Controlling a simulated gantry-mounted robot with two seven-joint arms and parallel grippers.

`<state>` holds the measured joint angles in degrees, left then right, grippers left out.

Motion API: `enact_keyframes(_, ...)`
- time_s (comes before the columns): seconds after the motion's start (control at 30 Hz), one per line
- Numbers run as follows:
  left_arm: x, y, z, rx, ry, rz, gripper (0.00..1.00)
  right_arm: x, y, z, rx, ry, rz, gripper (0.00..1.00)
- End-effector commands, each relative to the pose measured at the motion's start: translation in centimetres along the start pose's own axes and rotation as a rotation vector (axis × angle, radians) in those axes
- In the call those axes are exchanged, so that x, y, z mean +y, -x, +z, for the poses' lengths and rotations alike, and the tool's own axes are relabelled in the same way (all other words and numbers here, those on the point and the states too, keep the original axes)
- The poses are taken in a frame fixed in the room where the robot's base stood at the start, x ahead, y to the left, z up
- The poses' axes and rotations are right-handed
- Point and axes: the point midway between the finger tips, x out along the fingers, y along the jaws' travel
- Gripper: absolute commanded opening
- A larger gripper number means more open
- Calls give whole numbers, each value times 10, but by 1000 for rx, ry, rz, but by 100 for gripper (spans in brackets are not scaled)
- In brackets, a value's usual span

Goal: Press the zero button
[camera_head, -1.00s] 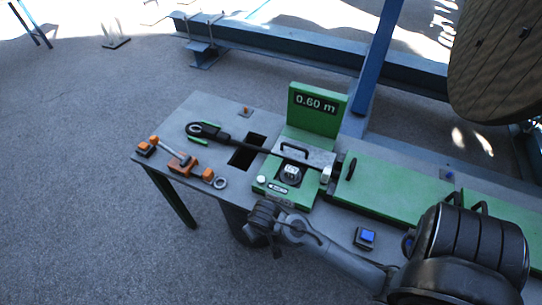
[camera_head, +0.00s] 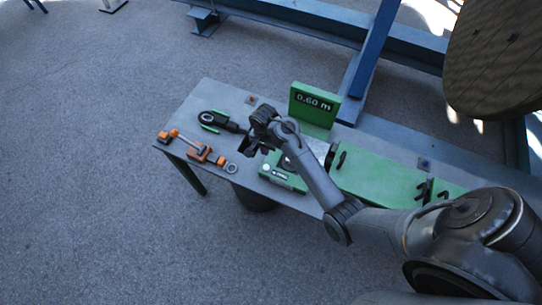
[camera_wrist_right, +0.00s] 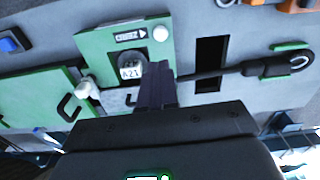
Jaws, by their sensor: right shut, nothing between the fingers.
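The zero button is a small white round knob (camera_head: 266,167) on the front left corner of the green measuring unit (camera_head: 285,181). In the right wrist view the white button (camera_wrist_right: 160,33) sits beside a black label with an arrow pointing at it. My right gripper (camera_head: 248,148) is shut and empty, above the unit's left side, apart from the button in the picture. In the right wrist view its fingers (camera_wrist_right: 157,84) overlap the counter dial (camera_wrist_right: 131,71) and the button shows clear beyond them. My arm hides part of the unit. My left gripper is not in view.
A green display (camera_head: 314,104) reads 0.60 m. Orange tools (camera_head: 200,151) and a metal ring (camera_head: 231,167) lie at the table's left. A blue button (camera_wrist_right: 10,42) shows in the right wrist view.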

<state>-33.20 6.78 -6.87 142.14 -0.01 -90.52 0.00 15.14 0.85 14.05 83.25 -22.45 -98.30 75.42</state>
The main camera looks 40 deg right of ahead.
Motion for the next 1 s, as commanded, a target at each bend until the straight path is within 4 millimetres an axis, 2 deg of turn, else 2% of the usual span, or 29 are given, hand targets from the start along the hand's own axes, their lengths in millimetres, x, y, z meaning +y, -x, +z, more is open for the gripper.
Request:
enact_keyframes(0.03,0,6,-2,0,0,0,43,-2,6,0,-5,-11,2,0)
enact_keyframes(0.17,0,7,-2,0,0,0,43,-4,8,-1,-10,-24,3,0)
enact_keyframes(0.63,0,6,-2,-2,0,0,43,-4,4,-1,-10,-26,5,0)
enact_keyframes(0.77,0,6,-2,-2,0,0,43,-3,-7,-2,-9,-25,6,0)
enact_keyframes(1.0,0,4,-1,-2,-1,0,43,-2,-47,-1,-10,-25,9,0)
